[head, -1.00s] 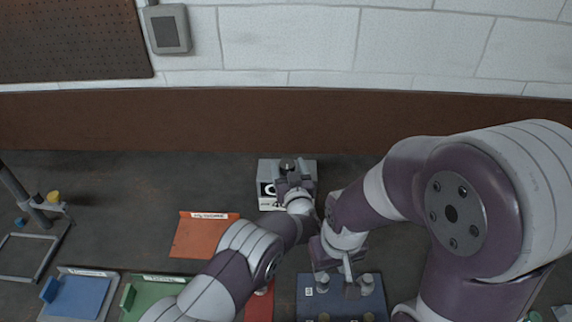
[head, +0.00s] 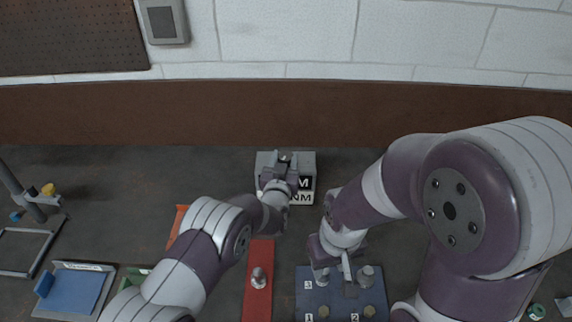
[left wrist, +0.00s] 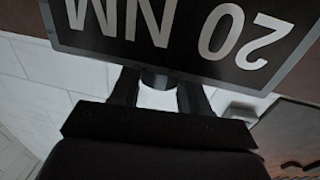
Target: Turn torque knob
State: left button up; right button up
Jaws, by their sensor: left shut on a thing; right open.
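A grey box (head: 265,160) stands at the back middle of the bench, with a dark label showing NM on its front. My left gripper (head: 283,166) reaches over the box and is shut on its knob, which is mostly hidden in the head view. In the left wrist view, my gripper's fingers (left wrist: 157,90) stand on both sides of the round knob (left wrist: 155,78). Beside it, the label (left wrist: 170,30) reads 20 NM upside down. My right gripper (head: 335,281) is open over the blue board, apart from the box.
A blue board (head: 302,300) with several grey pegs lies front right of the box. A red strip (head: 258,255) with a peg lies left of it. A blue tray (head: 75,292) and a metal stand (head: 40,205) are at the left. The bench between stand and box is partly clear.

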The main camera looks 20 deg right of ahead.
pick_arm(q)
jog(key=m+g+h+b, duration=0.1)
jog(key=m+h+b, duration=0.1)
jog(key=h, duration=0.1)
jog(key=shift+w+a+f+g+b, duration=0.1)
jog(key=shift+a+f+g+b, duration=0.1)
jog(key=shift+g+b, duration=0.2)
jog(key=shift+r+m+g+h+b, duration=0.15)
jog(key=shift+m+g+h+b, duration=0.35)
jog(key=shift+m+h, duration=0.2)
pick_arm(e)
jog(key=shift+f, duration=2.3)
pick_arm(q)
jog(key=o, duration=1.1)
jog(key=shift+w, duration=0.1)
jog(key=shift+c, duration=0.2)
pick_arm(e)
notch_tip(320, 180, down, 3)
jog(key=b, duration=0.2)
jog(key=shift+r+b, duration=0.15)
jog(key=shift+b, duration=0.2)
pick_arm(q)
jog(key=v, duration=1.2)
jog(key=shift+s+a, duration=0.2)
jog(key=shift+s, duration=0.1)
